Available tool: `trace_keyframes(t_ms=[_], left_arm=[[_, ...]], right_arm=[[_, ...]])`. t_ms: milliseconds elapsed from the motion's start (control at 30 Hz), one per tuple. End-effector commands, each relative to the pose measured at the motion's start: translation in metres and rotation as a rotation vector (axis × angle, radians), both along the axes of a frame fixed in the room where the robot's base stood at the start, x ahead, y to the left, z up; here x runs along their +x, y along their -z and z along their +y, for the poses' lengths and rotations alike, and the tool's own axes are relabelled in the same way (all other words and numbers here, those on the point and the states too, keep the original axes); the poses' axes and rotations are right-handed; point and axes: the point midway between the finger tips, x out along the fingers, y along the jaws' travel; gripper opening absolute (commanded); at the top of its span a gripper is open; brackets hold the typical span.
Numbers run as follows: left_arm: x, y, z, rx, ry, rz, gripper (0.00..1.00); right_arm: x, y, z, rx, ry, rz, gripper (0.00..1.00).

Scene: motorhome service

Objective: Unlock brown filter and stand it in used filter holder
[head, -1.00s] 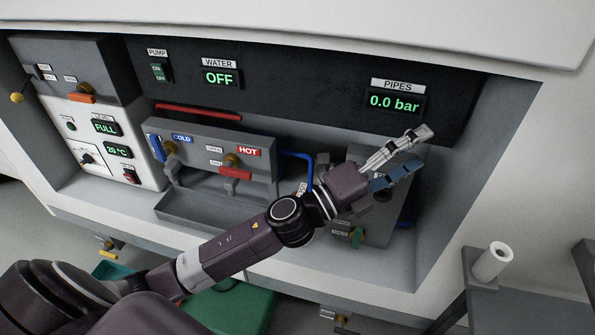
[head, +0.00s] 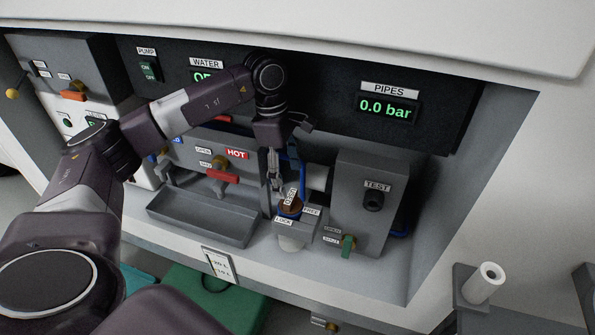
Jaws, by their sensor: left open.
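My left gripper (head: 279,190) is open and points down just above and left of the filter's top. Whether a finger touches it I cannot tell. A grey stand (head: 470,309) at the lower right bears a white cylinder (head: 483,283). No used filter holder can be made out by a label. My right gripper is not in view.
The test box (head: 370,205) with a green-handled valve (head: 348,243) stands close right of the housing. The sink tray (head: 205,217) and hot tap (head: 222,176) lie to the left. The pipes display (head: 388,108) reads 0.0 bar. Another grey edge shows at far right.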

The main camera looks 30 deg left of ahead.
Motion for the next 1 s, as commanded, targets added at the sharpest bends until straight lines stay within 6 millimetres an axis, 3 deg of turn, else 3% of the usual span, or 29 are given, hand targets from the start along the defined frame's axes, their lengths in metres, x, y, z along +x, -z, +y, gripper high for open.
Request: trace_keyframes(t_ms=[500, 900, 1000], left_arm=[[0.000, 0.067, -0.008, 0.003, -0.001, 0.007, 0.65], [0.001, 0.075, -0.010, 0.003, -0.001, 0.003, 0.65], [0.001, 0.075, -0.010, 0.003, -0.001, 0.003, 0.55]], right_arm=[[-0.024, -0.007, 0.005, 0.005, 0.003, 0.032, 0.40], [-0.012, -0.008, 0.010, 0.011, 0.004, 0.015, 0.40], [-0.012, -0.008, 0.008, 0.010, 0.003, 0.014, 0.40]])
